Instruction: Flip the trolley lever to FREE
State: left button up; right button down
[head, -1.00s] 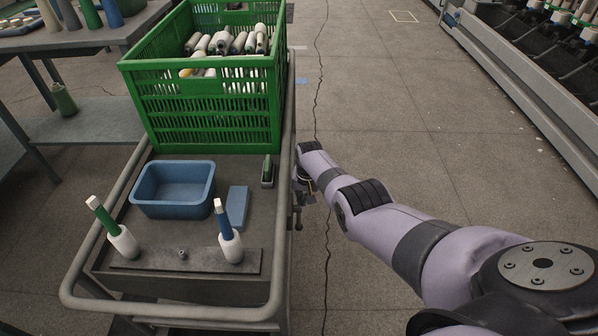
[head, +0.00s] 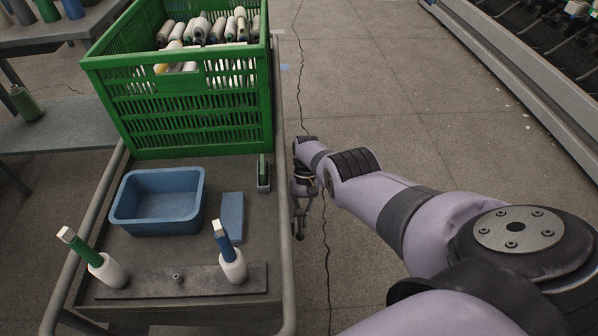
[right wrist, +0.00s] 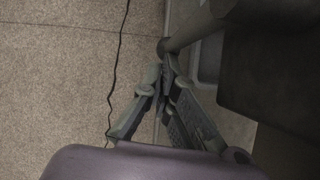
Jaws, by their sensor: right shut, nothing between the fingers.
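The trolley (head: 215,258) stands at the left of the head view with a grey tube rail (head: 287,255) along its right side. My right gripper (head: 299,232) hangs just outside that rail, pointing down. In the right wrist view the right gripper (right wrist: 167,68) is shut and empty. Its fingertips are close to the rounded end of a dark grey bar (right wrist: 190,28); I cannot tell if they touch or whether this bar is the lever. No lever marking or FREE label can be read. My left gripper is out of view.
On the trolley are a green crate (head: 185,112) of bobbins, a blue bin (head: 158,222), a blue block (head: 232,217), a small green-and-grey item (head: 263,175) and two pegged cones (head: 232,265). Open floor (head: 390,120) lies right of the trolley, with a machine (head: 520,75) beyond.

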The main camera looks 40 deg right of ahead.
dwell(0.6)
jog(key=v, duration=1.1)
jog(key=shift+d+r, duration=0.15)
jog(key=shift+r, duration=0.2)
